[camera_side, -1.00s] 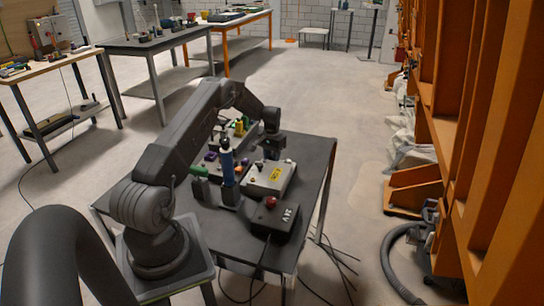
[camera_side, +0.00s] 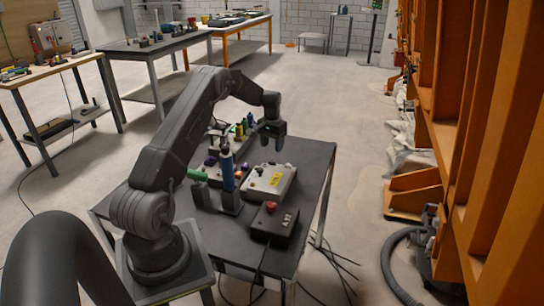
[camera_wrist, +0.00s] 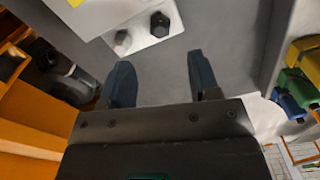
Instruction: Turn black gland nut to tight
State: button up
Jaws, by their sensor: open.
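My gripper (camera_side: 272,145) is open and empty, pointing down above the far part of the dark table in the side view. In the wrist view its two fingers (camera_wrist: 163,82) stand apart with bare grey surface between them. The black one looks like the gland nut; neither is between the fingers. I cannot make out the nuts in the side view, nor how tight they are.
A grey box with a yellow label (camera_side: 257,187) and a black box with a red button (camera_side: 276,228) stand on the table (camera_side: 308,165). An upright blue cylinder (camera_side: 228,172) and a green part (camera_side: 197,175) are left of them. Coloured blocks (camera_wrist: 300,80) show at right in the wrist view.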

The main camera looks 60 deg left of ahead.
notch_tip(320, 180, up, 6)
jog(key=shift+r, duration=0.25)
jog(key=s+d+r+m+t+y, duration=0.1)
jog(key=d+r, duration=0.8)
jog(key=d, duration=0.3)
jog(key=s+d+r+m+t, duration=0.1)
jog(key=d+r+m, duration=0.1)
jog(key=d+r, duration=0.8)
jog(key=s+d+r+m+t, duration=0.1)
jog(key=s+d+r+t, duration=0.15)
jog(key=s+d, duration=1)
jog(key=s+d+f+m+t+h, duration=0.1)
jog(key=s+d+f+m, duration=0.1)
jog(key=s+d, duration=0.5)
jog(key=shift+s+d+f, duration=0.3)
jog(key=shift+s+f, duration=0.25)
jog(key=shift+s, duration=0.55)
